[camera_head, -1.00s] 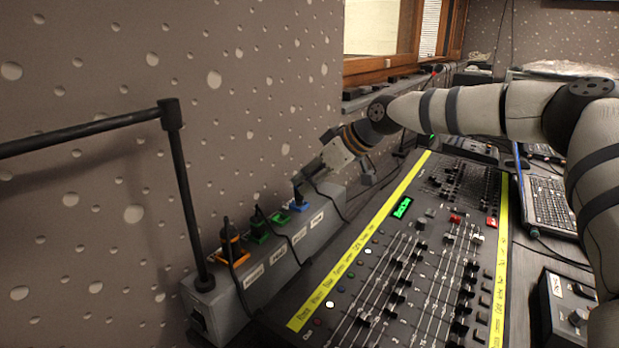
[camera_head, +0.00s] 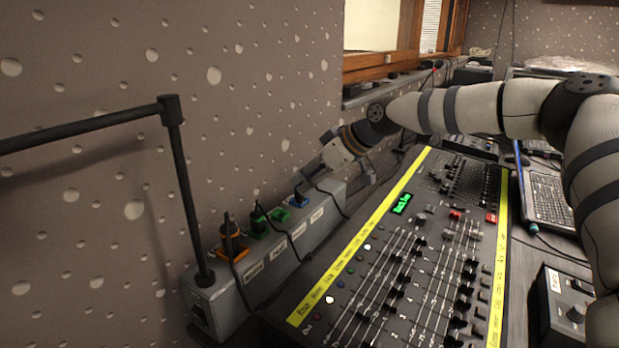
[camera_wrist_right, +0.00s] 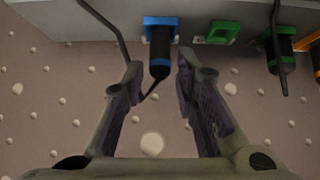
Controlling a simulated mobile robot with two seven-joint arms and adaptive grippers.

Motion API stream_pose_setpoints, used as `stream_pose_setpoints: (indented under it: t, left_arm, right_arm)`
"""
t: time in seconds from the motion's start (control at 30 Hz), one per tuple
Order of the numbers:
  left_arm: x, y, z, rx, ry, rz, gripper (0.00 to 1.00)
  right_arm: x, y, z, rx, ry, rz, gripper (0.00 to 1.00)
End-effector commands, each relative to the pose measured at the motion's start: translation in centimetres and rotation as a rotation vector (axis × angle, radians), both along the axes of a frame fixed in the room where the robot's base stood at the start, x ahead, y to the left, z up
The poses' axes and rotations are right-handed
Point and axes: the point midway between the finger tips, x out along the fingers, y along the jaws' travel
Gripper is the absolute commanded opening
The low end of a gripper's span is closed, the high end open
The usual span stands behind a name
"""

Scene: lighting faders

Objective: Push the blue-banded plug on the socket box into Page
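The socket box (camera_head: 225,290) is a long grey box along the wall, with coloured sockets on top and white labels on its side, too small to read surely. The black blue-banded plug (camera_wrist_right: 160,55) stands in the blue socket (camera_wrist_right: 161,20) at the box's far end; it also shows in the head view (camera_head: 298,189). My right gripper (camera_wrist_right: 159,66) is open, one finger on each side of the plug, with visible gaps. In the head view it is above the box's far end, partly hidden by its own wrist. My left gripper is not in view.
An empty green socket (camera_wrist_right: 218,32) sits beside the blue one. A plug stands in another green socket (camera_head: 258,230) and one in the orange socket (camera_head: 233,246). Cables hang over the box. The fader desk (camera_head: 400,270) is close on the right; a black rail (camera_head: 185,190) rises at the near end.

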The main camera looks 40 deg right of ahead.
Motion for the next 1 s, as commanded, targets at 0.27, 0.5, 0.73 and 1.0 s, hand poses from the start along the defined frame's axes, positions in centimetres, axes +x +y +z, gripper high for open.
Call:
stream_pose_setpoints:
  t: [0.27, 0.5, 0.73, 1.0]
  left_arm:
    - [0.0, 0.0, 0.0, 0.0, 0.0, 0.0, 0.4]
    - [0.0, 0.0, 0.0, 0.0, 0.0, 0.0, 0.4]
    - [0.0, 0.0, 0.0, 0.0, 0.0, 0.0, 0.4]
    - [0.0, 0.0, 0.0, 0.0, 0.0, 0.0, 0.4]
  right_arm:
    - [0.0, 0.0, 0.0, 0.0, 0.0, 0.0, 0.45]
    - [-1.4, -0.7, 2.0, 0.001, -0.007, -0.001, 0.45]
    - [-5.5, -2.3, 6.4, 0.002, -0.009, -0.001, 0.45]
    - [-7.6, -2.9, 8.2, 0.007, 0.001, 0.006, 0.45]
